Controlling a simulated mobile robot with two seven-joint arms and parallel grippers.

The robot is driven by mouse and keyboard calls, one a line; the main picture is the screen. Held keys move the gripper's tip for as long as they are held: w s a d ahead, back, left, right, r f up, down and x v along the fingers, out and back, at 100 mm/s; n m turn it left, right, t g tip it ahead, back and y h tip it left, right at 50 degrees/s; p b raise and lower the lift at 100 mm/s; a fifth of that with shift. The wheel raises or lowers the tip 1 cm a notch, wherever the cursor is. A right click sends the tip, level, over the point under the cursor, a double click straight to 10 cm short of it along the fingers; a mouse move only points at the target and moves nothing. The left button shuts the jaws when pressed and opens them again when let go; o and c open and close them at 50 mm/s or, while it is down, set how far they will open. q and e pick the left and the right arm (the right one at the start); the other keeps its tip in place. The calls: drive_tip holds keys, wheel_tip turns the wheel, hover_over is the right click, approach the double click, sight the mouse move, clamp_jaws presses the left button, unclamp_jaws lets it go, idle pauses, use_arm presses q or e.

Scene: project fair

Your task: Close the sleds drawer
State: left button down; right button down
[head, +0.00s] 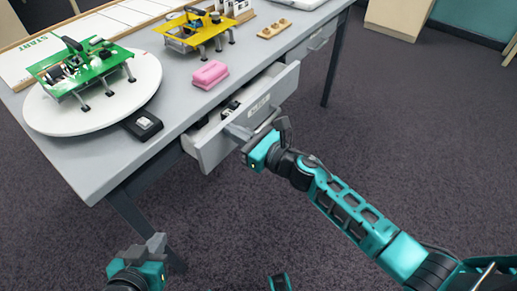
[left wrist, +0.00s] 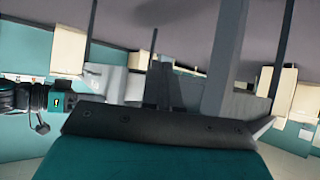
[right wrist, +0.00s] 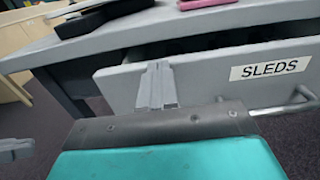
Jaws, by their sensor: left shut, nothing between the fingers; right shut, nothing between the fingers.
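The sleds drawer (head: 215,146) is pulled out from under the grey table in the head view, with dark items inside. Its front carries a "SLEDS" label (right wrist: 270,68) and a bar handle (right wrist: 290,106) in the right wrist view. My right gripper (head: 240,132) is shut and empty, with its fingertips at the drawer front, left of the label; I cannot tell whether they touch it. My right gripper's fingers (right wrist: 157,86) also show in the right wrist view. My left gripper (head: 156,243) is shut and empty, low at the bottom left, apart from the drawer.
The grey table (head: 182,91) holds a white turntable (head: 140,96) with a green sled-like model, a yellow model (head: 190,38), a pink block (head: 210,74) and a black device (head: 143,124). A second drawer (head: 318,40) is further right. The floor in front is clear.

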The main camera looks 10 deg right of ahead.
sight(222, 124)
drive_tip(key=shift+b+x, duration=0.5)
drive_tip(key=shift+x, duration=1.6)
